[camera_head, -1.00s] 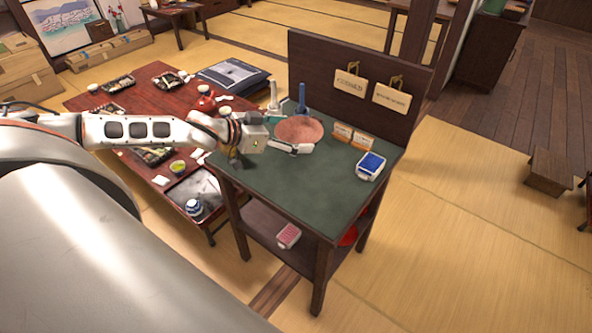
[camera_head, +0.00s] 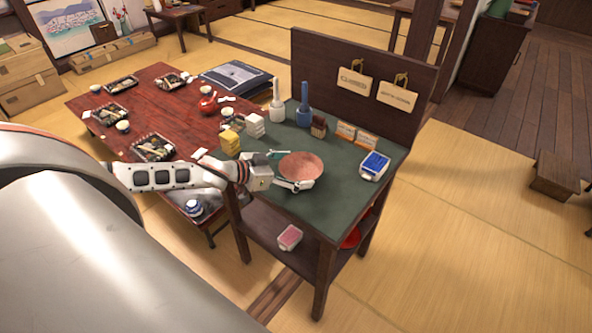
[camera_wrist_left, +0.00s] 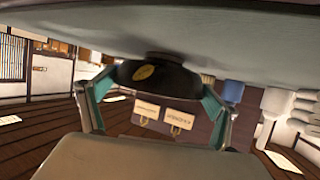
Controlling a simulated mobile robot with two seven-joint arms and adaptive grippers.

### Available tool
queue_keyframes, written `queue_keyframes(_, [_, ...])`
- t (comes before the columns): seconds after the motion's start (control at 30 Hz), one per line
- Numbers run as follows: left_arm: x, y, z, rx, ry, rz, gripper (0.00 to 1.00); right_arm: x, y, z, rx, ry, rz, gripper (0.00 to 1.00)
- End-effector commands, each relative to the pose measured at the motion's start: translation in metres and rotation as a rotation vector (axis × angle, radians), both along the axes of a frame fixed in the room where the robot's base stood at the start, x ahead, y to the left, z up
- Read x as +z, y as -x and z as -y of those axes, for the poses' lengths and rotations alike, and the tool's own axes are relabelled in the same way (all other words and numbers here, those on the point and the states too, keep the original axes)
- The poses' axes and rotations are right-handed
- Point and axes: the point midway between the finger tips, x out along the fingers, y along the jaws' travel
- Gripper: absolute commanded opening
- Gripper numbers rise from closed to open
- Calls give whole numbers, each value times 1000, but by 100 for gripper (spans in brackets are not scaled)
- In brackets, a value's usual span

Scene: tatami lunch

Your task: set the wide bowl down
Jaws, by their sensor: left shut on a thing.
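The wide bowl (camera_head: 301,166), reddish brown inside, is over the left front half of the green-topped stand (camera_head: 330,212). My left gripper (camera_head: 290,171) comes in from the left and is shut on it, one finger on the far side and one on the near side. In the left wrist view, which looks upside down, the bowl's dark outside with a gold mark (camera_wrist_left: 143,72) is between the two teal-lined fingers. Its foot is close to or touching the green surface (camera_wrist_left: 235,40); I cannot tell for sure. My right gripper is not in view.
A yellow box (camera_head: 229,142) and a white box (camera_head: 254,125) are left of the bowl. A white bottle (camera_head: 277,108), a blue bottle (camera_head: 303,108), a brown holder (camera_head: 318,127) and small cards (camera_head: 346,131) stand behind. The front top is clear.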

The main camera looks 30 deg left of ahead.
Motion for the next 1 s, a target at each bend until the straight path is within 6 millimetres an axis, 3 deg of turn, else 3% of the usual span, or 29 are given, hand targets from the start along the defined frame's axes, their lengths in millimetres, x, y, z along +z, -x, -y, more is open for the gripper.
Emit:
queue_keyframes(0.27, [0,0,0,0,0,0,65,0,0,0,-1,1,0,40])
queue_keyframes(0.3, [-1,0,0,0,0,0,92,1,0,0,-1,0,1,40])
queue_keyframes(0.33, [-1,0,0,0,0,0,99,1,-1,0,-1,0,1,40])
queue_keyframes(0.67, [2,0,0,0,-1,0,100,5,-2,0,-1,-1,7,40])
queue_keyframes(1.0, [11,26,-13,0,-1,-4,100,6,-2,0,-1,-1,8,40])
